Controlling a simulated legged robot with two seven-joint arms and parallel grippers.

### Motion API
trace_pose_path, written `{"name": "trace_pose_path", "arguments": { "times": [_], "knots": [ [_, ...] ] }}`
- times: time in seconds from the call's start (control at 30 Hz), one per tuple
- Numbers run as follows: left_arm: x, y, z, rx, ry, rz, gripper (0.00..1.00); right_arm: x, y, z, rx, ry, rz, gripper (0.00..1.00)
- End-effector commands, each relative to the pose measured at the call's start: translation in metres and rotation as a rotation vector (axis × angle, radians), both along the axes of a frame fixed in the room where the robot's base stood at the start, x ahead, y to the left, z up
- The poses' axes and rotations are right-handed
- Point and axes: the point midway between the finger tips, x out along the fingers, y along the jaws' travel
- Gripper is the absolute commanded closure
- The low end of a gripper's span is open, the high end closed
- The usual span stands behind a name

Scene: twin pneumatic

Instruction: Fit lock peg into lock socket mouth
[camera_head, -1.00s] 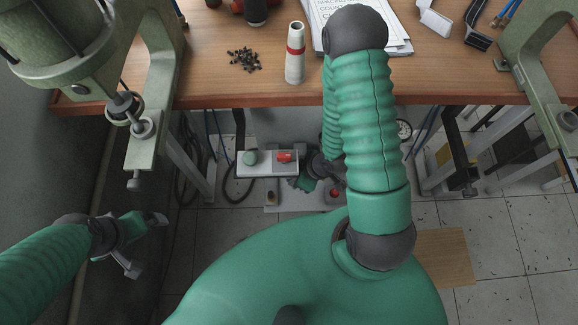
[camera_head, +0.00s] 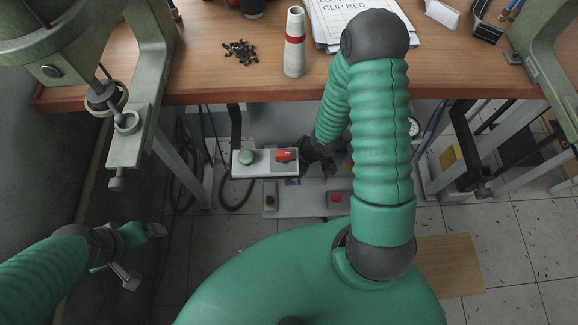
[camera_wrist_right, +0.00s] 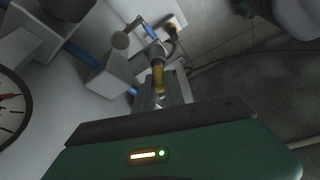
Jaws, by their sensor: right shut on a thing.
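My right gripper (camera_wrist_right: 160,98) is shut on a yellow, brass-coloured peg (camera_wrist_right: 158,77) in the right wrist view. The peg points away from the jaws toward a pale fixture; whether its tip touches anything is unclear. In the head view my right gripper (camera_head: 326,172) is low under the bench, right of the white control box (camera_head: 266,170), and partly hidden by my arm. I cannot identify the lock socket mouth for certain. My left gripper (camera_head: 143,256) is open and empty at lower left, away from the bench.
A grey plate with a red button (camera_head: 335,197) lies below. A gauge (camera_wrist_right: 10,108) is close at left in the wrist view.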

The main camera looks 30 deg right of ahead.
Motion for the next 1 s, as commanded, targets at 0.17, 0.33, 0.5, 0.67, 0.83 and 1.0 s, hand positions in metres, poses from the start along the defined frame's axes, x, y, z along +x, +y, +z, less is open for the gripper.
{"name": "trace_pose_path", "arguments": {
  "times": [0.17,0.33,0.5,0.67,0.83,1.0],
  "knots": [
    [0.000,0.000,0.001,0.000,-0.001,0.000,0.00,0.000,0.000,0.001,0.001,-0.001,0.000,0.68],
    [0.000,0.000,0.001,0.000,-0.001,0.000,0.00,0.000,0.000,0.001,0.001,-0.001,0.000,0.64],
    [0.000,0.000,0.003,0.000,-0.001,0.000,0.00,0.000,0.000,0.003,0.000,-0.001,0.000,0.64],
    [0.000,0.000,0.019,0.000,-0.001,0.000,0.00,-0.007,-0.006,0.030,0.001,-0.003,-0.003,0.64],
    [0.000,0.000,0.049,0.000,-0.001,0.000,0.00,-0.021,-0.016,0.075,0.000,-0.003,-0.004,0.64],
    [0.000,0.000,0.070,0.000,-0.001,0.000,0.00,-0.032,-0.024,0.106,0.001,-0.002,-0.002,0.64]
  ]
}}
